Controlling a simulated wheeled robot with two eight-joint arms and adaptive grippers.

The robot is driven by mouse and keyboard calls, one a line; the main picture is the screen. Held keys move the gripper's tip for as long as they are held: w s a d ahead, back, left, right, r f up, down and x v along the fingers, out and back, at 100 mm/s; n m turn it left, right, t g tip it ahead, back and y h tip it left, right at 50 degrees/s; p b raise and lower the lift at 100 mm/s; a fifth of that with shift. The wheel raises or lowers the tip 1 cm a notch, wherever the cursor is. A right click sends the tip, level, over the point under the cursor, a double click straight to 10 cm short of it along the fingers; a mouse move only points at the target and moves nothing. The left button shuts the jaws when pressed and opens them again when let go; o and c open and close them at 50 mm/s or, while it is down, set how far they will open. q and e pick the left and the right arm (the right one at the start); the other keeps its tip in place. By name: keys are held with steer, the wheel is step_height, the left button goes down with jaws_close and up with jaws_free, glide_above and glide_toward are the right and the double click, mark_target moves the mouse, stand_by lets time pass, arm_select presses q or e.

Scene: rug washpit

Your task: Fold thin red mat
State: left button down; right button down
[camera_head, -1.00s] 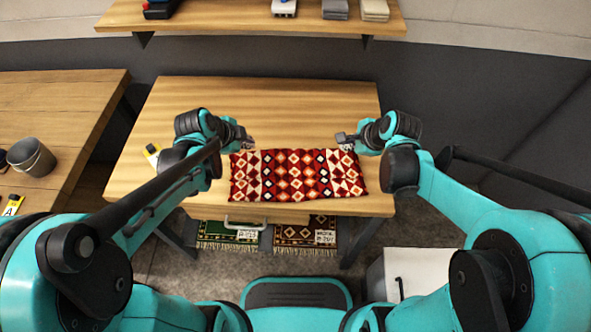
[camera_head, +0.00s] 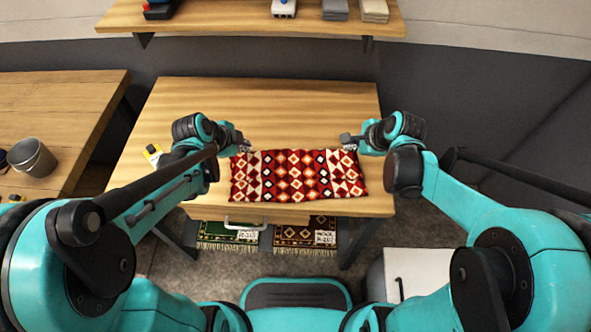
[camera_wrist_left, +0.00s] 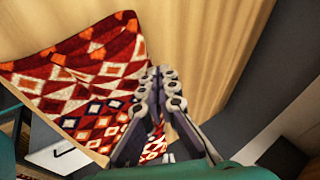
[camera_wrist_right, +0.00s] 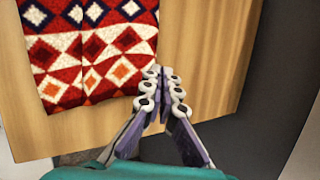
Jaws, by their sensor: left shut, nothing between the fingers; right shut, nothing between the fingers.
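The thin red mat (camera_head: 297,178) lies as a wide strip along the front of the wooden table, with a red, white and dark diamond pattern. It also shows in the left wrist view (camera_wrist_left: 85,75) and in the right wrist view (camera_wrist_right: 90,45). My left gripper (camera_head: 246,147) is shut and empty at the mat's back left corner; in the left wrist view its fingertips (camera_wrist_left: 160,75) overlap the mat's edge. My right gripper (camera_head: 343,143) is shut and empty at the back right corner; in the right wrist view its fingertips (camera_wrist_right: 160,72) are beside the mat's edge. Whether either touches the mat is unclear.
The wooden table (camera_head: 270,105) is clear behind the mat. A yellow-and-white item (camera_head: 152,154) sits at its left edge. A grey bucket (camera_head: 33,157) stands on the side table. Patterned rugs (camera_head: 229,236) lie below the table front. A shelf (camera_head: 240,16) runs along the back.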

steer(key=shift+f, duration=0.2)
steer(key=shift+f, duration=0.25)
stand_by(0.4)
